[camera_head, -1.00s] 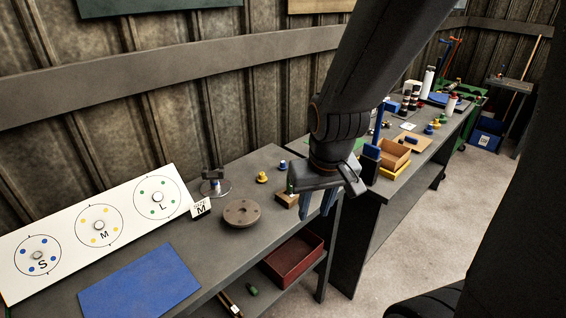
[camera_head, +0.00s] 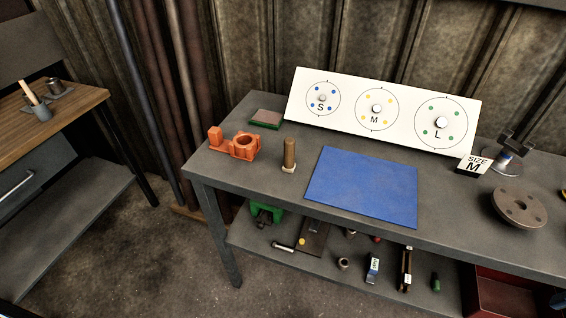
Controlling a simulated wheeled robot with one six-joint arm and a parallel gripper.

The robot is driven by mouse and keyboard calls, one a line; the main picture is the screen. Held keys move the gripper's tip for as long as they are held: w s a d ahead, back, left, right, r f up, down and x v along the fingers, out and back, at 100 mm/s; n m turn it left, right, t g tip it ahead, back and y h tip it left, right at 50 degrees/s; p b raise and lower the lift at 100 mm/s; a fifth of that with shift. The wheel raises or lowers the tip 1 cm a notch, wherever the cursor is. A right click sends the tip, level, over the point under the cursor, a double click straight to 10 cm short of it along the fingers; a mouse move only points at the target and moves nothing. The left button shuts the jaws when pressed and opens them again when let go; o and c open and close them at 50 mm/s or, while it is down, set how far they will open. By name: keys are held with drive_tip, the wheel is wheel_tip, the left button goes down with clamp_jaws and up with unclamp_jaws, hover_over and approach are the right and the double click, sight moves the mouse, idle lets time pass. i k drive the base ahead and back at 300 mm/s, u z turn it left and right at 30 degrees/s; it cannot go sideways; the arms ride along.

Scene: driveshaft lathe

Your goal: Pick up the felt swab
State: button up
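An upright brown cylinder with a pale, wider foot (camera_head: 290,153) stands on the grey bench, left of the blue mat. It looks like the felt swab, but I cannot be sure at this size. It stands free, with nothing touching it. My gripper is out of view, so I cannot see whether it is open or what it holds.
An orange fixture with a ring (camera_head: 245,146) stands left of the cylinder. A blue mat (camera_head: 362,187) lies to its right. A white S-M-L board (camera_head: 340,92) stands behind. A flanged disc (camera_head: 519,207) sits at right. Several parts lie on the lower shelf (camera_head: 325,262).

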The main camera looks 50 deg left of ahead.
sight(289, 165)
drive_tip(key=u, duration=2.1)
